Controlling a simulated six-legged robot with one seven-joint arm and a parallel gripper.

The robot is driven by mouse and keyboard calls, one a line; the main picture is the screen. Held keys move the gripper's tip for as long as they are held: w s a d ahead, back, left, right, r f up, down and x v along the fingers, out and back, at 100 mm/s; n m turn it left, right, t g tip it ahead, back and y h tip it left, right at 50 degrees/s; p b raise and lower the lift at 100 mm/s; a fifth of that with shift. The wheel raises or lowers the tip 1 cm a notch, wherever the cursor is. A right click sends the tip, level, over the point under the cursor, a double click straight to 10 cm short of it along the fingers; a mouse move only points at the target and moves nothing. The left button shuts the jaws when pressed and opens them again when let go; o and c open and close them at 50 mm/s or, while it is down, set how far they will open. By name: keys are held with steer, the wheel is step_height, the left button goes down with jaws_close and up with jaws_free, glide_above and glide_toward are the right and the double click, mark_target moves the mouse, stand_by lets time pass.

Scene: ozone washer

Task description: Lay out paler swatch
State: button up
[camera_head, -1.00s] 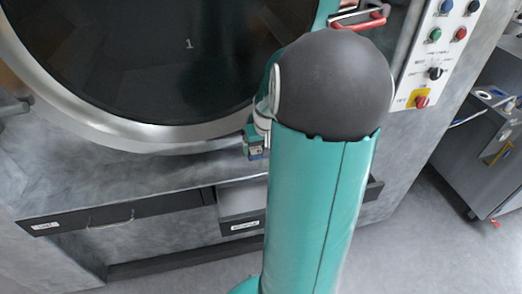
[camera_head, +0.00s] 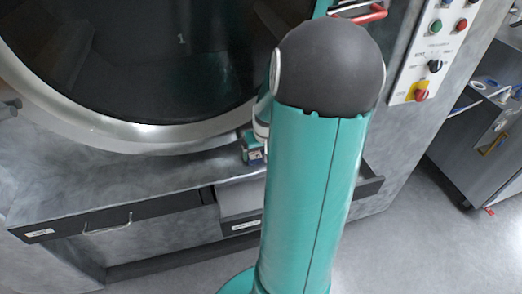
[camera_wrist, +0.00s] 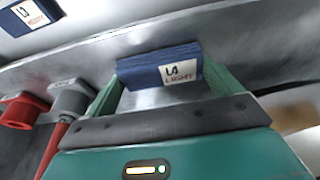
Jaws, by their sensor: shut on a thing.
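In the wrist view, a dark blue swatch stack (camera_wrist: 160,66) with a white label reading "LIGHT" sits between the green fingers of my gripper (camera_wrist: 165,80). My gripper is shut on it. A second blue swatch (camera_wrist: 28,14) with a white label lies apart on the grey surface at top left; its small red word is too blurred to read surely. In the head view, my gripper (camera_head: 252,150) shows small, just below the washer's round door rim, partly hidden behind my arm.
The washer's round door (camera_head: 130,60) fills the upper left. An open drawer (camera_head: 240,198) lies below my gripper, partly hidden by my arm. A shut-looking drawer front (camera_head: 100,222) is to its left. Red (camera_wrist: 22,112) and grey (camera_wrist: 72,98) fittings stand left of my gripper.

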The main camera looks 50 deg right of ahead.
steer(key=shift+f, duration=0.15)
steer(key=o, duration=0.7)
steer(key=shift+s, duration=0.15)
steer(key=shift+r, duration=0.4)
steer(key=v, duration=1.1)
steer(key=shift+r, duration=0.25)
